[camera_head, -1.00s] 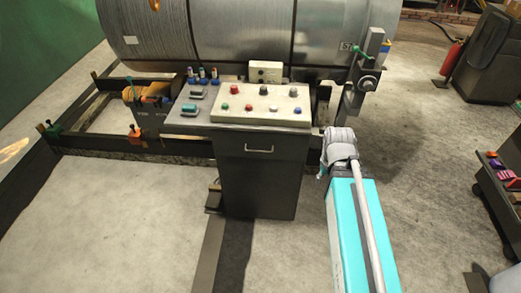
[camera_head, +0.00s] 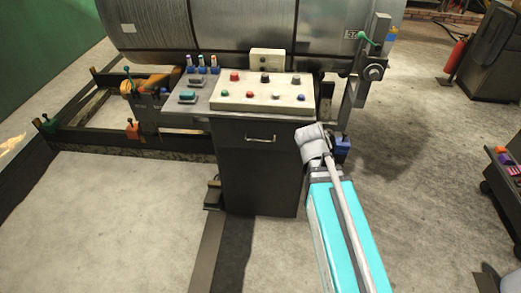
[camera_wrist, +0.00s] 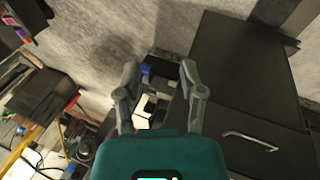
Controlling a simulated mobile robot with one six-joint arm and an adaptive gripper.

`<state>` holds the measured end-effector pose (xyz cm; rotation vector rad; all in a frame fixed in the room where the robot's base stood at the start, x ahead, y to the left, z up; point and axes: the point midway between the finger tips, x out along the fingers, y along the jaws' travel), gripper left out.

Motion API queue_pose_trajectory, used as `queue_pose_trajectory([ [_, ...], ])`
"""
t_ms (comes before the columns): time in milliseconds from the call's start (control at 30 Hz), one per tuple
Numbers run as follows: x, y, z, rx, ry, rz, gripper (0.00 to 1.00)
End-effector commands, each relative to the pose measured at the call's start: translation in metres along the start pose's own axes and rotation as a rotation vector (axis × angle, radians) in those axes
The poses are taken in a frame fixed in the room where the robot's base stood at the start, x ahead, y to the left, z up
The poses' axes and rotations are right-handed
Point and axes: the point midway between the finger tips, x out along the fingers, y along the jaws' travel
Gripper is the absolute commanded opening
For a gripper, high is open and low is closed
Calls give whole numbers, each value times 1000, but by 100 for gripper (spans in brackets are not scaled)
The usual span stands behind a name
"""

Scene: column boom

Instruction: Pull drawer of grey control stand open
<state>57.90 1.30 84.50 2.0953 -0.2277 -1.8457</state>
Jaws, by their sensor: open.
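The grey control stand (camera_head: 258,185) is a dark cabinet with a sloped panel of buttons on top. Its drawer (camera_head: 232,137) has a pale bar handle (camera_head: 261,139) and looks closed. In the wrist view the handle (camera_wrist: 250,142) lies to the right of my gripper (camera_wrist: 160,76), apart from it, on the dark drawer front (camera_wrist: 290,160). My gripper is open, with two grey fingers spread and nothing between them. In the head view my arm's end is just right of the stand's front; the fingers are hidden there.
A large metal drum (camera_head: 240,27) lies behind the stand, on a dark frame (camera_head: 90,137). A post with a lever (camera_head: 373,70) stands behind, to the right. A red fire extinguisher (camera_head: 455,54) and a dark cart (camera_head: 508,178) are at the right. The floor before the stand is clear.

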Motion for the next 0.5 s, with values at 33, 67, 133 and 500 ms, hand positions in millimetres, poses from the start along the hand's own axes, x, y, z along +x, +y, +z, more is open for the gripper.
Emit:
queue_pose_trajectory([
  [33, 17, -10, -6, -19, 21, 40, 51],
  [67, 20, -12, -9, -29, 33, 65, 51],
  [133, 28, -18, -16, -52, 61, 123, 51],
  [500, 54, -58, -56, -177, 240, 417, 51],
])
